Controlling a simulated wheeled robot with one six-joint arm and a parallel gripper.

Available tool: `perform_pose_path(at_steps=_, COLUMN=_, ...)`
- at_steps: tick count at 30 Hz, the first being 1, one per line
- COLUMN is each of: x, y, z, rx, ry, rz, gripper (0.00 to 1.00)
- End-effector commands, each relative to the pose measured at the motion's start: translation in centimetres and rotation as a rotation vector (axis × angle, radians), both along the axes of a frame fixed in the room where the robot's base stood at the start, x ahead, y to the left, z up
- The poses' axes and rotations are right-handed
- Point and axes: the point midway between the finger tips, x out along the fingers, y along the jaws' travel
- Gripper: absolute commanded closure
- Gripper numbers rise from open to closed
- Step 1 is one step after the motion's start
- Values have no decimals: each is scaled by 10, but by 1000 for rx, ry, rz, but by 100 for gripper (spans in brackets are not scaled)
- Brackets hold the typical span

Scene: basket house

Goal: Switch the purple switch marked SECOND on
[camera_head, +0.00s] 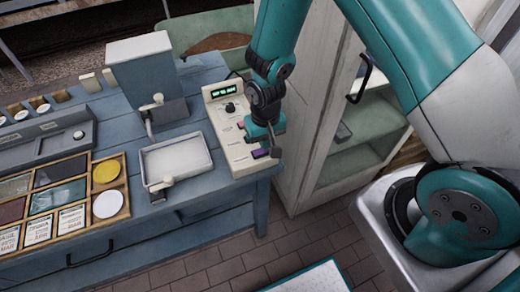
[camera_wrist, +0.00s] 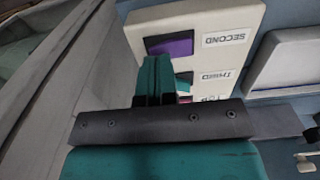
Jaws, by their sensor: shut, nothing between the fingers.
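The purple switch (camera_head: 260,154) sits near the front end of a cream control panel (camera_head: 237,158) at the table's right edge. In the wrist view the purple switch (camera_wrist: 170,46) is in a dark recess beside the upside-down label SECOND (camera_wrist: 226,38). My gripper (camera_head: 275,150) is shut and empty, pointing down close to the purple switch. In the wrist view the tips of my gripper (camera_wrist: 157,58) are just below the switch in the picture; whether they touch it I cannot tell. A teal switch (camera_wrist: 184,79) marked THIRD is partly hidden by my fingers. Which way the purple switch is set is unclear.
The panel also carries a green lit display (camera_head: 221,92) and a dark knob (camera_head: 230,107). A white tray (camera_head: 176,162) stands left of the panel on the blue table. A white cabinet (camera_head: 318,95) with a dark handle stands close on the right.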

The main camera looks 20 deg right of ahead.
Motion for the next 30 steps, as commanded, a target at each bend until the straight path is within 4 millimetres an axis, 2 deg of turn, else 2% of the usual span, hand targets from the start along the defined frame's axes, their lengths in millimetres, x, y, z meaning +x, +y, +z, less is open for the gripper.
perform_pose_path(at_steps=24, x=0, y=0, z=-13, rx=0, ry=0, rz=0, gripper=100)
perform_pose_path(at_steps=30, x=0, y=0, z=-6, rx=0, ry=0, rz=0, gripper=100)
